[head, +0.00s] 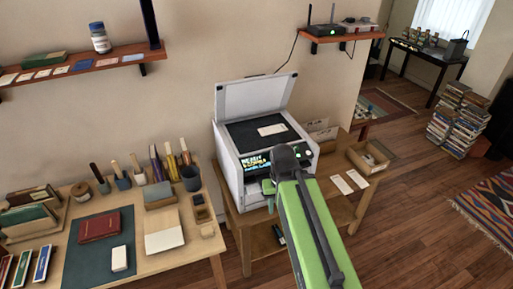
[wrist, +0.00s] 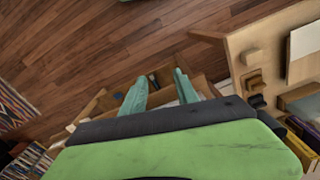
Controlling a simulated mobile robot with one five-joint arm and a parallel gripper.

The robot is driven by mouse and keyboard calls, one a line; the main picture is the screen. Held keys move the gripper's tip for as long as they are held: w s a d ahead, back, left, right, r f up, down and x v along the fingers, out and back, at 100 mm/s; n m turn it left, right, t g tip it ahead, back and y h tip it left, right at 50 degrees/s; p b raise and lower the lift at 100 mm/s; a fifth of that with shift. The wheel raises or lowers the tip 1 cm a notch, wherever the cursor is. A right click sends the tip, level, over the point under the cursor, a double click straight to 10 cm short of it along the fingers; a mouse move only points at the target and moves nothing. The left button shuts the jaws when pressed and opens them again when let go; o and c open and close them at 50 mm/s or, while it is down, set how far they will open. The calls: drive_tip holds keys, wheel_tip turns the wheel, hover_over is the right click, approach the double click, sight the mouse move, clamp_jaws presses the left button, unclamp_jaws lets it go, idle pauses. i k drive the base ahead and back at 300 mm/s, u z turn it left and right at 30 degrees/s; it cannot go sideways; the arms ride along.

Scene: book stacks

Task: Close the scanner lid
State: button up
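The scanner (head: 244,168) is a white box with a dark front panel on a wooden side table. Its white lid (head: 257,95) stands raised, tilted back toward the wall. The dark bed (head: 246,133) is uncovered, and a pale card (head: 272,130) lies on it. My green arm reaches up in front of the scanner. My gripper (head: 268,192) is low by the scanner's front, below the lid, and partly hidden by my arm. In the wrist view its two teal fingers (wrist: 160,78) are apart with nothing seen held between them. The lid cannot be made out there.
A wooden desk (head: 145,262) with books, cups and a dark mat stands at left. An open box (head: 369,158), papers (head: 349,182) and a card holder share the scanner's table. A shelf (head: 80,67) is on the wall.

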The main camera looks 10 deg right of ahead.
sight(253, 95)
drive_tip(key=i, duration=0.1)
drive_tip(key=z, duration=0.1)
drive_tip(key=k, duration=1)
drive_tip(key=u, duration=0.55)
drive_tip(key=i, duration=1.3)
drive_tip(key=u, duration=0.15)
